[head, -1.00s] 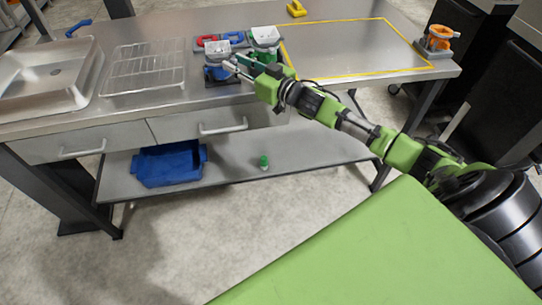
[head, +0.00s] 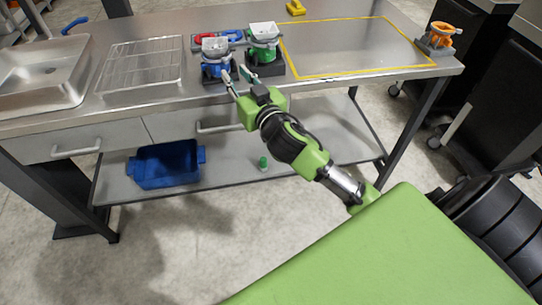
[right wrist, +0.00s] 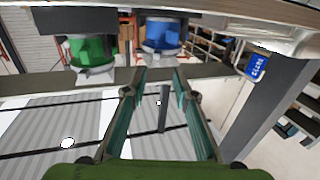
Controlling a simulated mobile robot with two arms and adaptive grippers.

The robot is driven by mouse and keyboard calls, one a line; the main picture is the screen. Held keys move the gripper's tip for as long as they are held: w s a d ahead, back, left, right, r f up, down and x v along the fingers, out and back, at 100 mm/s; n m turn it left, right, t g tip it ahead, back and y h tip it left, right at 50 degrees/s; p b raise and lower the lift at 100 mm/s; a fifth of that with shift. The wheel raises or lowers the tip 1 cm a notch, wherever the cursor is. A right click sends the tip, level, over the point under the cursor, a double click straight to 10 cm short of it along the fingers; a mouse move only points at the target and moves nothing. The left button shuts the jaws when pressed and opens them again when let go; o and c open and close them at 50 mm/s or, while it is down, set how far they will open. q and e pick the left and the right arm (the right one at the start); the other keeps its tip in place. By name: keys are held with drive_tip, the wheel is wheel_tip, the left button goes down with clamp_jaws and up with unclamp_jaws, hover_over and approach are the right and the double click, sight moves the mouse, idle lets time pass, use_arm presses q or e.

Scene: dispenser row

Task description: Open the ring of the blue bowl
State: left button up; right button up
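The blue bowl (head: 214,70) sits in a dispenser with a pale top at the front edge of the steel table, left of the green one. It also shows in the right wrist view (right wrist: 162,33), where the scene appears upside down. Its ring is too small to tell open or shut. My right gripper (head: 236,76) is just in front of the blue bowl, towards me, with two separated fingers. In the right wrist view its fingers (right wrist: 160,80) are apart with nothing between them, and the blue bowl lies beyond the tips. My left gripper is not in view.
A green dispenser (head: 264,52) stands close on the right of the blue one. Red and blue rings (head: 206,38) lie behind. An orange dispenser (head: 439,38) stands at the table's right end. A wire rack (head: 142,66) is left. The yellow-outlined area (head: 350,48) is clear.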

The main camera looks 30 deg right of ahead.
drive_tip(key=s+f, duration=0.1)
drive_tip(key=s, duration=0.6)
drive_tip(key=s+d+f+g+p, duration=0.1)
drive_tip(key=d+f+g, duration=0.1)
drive_tip(key=f, duration=1.1)
drive_tip(key=d+f+g+h, duration=0.1)
drive_tip(key=d+f+g, duration=0.1)
drive_tip(key=f, duration=1)
drive_tip(key=shift+s+d+f+g+h+p, duration=0.2)
drive_tip(key=shift+s+f+g+h+p, duration=0.15)
drive_tip(key=shift+g, duration=0.55)
